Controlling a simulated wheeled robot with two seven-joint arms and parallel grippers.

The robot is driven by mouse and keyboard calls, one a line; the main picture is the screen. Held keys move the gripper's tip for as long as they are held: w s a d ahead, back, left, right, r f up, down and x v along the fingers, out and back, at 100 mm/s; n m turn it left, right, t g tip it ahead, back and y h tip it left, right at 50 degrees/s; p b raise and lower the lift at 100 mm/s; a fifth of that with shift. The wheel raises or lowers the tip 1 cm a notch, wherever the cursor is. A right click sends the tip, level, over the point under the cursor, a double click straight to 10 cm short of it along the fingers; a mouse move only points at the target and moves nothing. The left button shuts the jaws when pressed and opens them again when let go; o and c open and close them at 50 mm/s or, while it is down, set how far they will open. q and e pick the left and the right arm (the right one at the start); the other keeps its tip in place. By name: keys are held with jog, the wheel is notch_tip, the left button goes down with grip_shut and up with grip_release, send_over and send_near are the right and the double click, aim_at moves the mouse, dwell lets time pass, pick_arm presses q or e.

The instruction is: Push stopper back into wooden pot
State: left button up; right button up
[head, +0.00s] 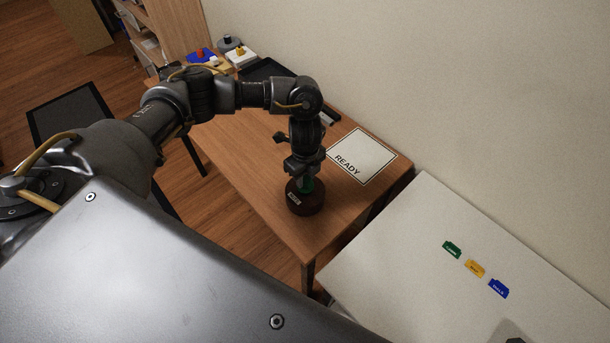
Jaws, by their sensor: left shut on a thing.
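The dark reddish-brown wooden pot (311,205) stands upright on the wooden table near its front right corner. A small pale label shows on its side. The left gripper points down and is shut on the stopper. The fingers and wrist hide much of the stopper, and I cannot tell how deep it sits in the pot.
A white READY card (366,158) lies right of the pot, near the wall. A white table (400,255) on the right holds green (452,249), yellow (475,268) and blue (498,288) tags. Coloured items (201,56) stand at the far end. The wood left of the pot is clear.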

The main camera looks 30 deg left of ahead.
aim_at(305, 179)
pick_arm(q)
jog(key=shift+p, duration=0.45)
dwell(0.6)
jog(key=shift+f+b, duration=0.85)
jog(key=shift+f, duration=0.35)
jog(key=o, duration=1)
jog(key=shift+r, duration=0.15)
notch_tip(305, 179, up, 11)
jog(key=shift+f, duration=0.2)
dwell(0.3)
